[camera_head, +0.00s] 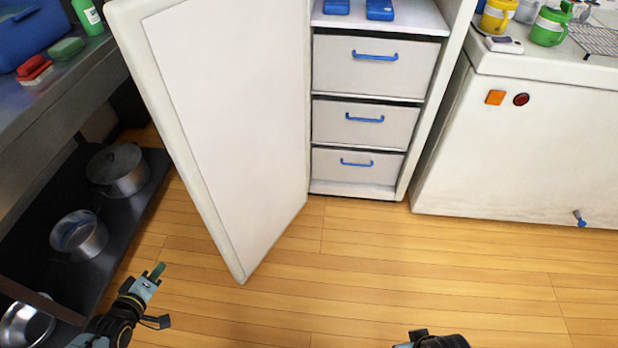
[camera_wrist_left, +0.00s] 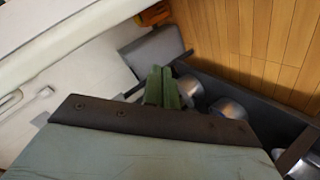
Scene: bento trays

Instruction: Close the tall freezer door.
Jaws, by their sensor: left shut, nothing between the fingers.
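The tall freezer stands at the back centre of the head view, its white door (camera_head: 235,120) swung wide open to the left. The open cabinet (camera_head: 425,130) shows drawers with blue handles (camera_head: 365,118). My left gripper (camera_head: 155,272) is at the lower left of the head view, shut and empty, over the floor to the left of the door's lower corner and apart from it. Its green fingers show pressed together in the left wrist view (camera_wrist_left: 161,88). At the bottom edge, only a dark part of my right arm (camera_head: 440,341) shows; its fingers are out of view.
A metal counter (camera_head: 60,100) with a lower shelf of pots (camera_head: 118,170) runs along the left. A white chest unit (camera_head: 540,140) stands right of the freezer, with cups on top. The wooden floor (camera_head: 350,265) before the freezer is clear.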

